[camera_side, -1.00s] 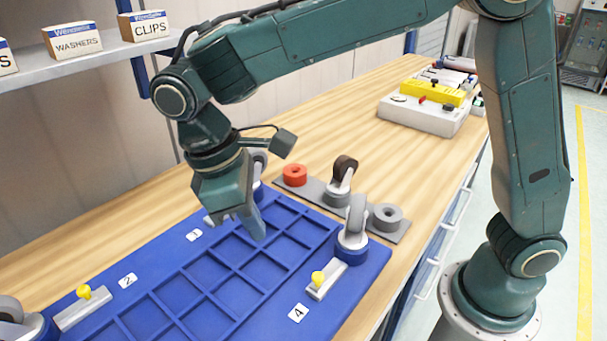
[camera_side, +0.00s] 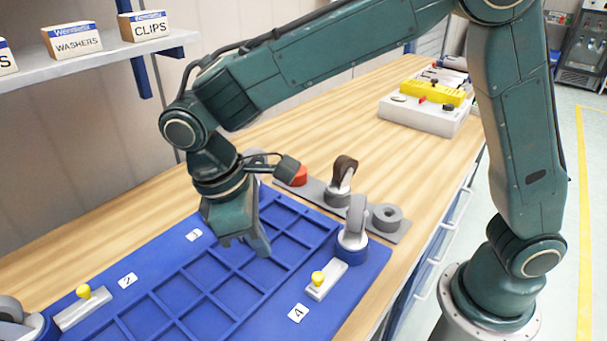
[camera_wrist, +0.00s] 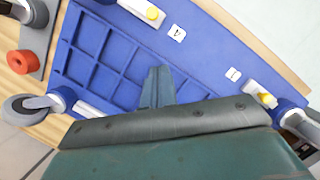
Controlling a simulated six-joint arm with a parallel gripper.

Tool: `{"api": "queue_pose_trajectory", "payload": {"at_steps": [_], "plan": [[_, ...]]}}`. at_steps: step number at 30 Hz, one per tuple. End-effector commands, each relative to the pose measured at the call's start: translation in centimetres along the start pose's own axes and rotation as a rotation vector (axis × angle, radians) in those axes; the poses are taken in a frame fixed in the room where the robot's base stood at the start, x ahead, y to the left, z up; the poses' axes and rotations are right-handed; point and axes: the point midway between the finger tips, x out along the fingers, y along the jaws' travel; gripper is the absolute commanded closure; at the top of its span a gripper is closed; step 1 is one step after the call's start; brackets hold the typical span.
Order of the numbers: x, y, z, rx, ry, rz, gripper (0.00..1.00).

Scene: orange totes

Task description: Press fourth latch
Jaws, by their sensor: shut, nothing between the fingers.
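The fourth latch (camera_side: 325,281) is a grey bar with a yellow knob, beside the label 4 (camera_side: 298,313) on the blue gridded panel (camera_side: 366,271). Its yellow-tipped bar also shows at the top of the wrist view (camera_wrist: 143,10), with its label (camera_wrist: 176,33). My gripper (camera_side: 259,248) is shut and empty, pointing down over the panel's grid, left of the fourth latch and apart from it. In the wrist view, my gripper tip (camera_wrist: 159,74) is over the grid, below that latch. The latch by label 3 is hidden behind my gripper in the side view.
A grey-blue caster wheel (camera_side: 353,224) stands just behind the fourth latch. Another latch (camera_side: 83,307) sits by label 2. Behind the panel is a grey strip (camera_side: 318,194) with a red ring (camera_side: 292,176), a caster and a grey ring (camera_side: 387,217).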

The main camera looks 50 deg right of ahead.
Motion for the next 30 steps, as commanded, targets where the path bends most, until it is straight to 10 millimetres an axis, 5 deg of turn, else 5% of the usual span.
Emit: {"api": "queue_pose_trajectory", "payload": {"at_steps": [13,30], "plan": [[7.0,0.0,0.1,0.000,-0.004,-0.001,1.00],[8.8,0.0,3.5,0.000,0.000,-0.001,1.00]]}}
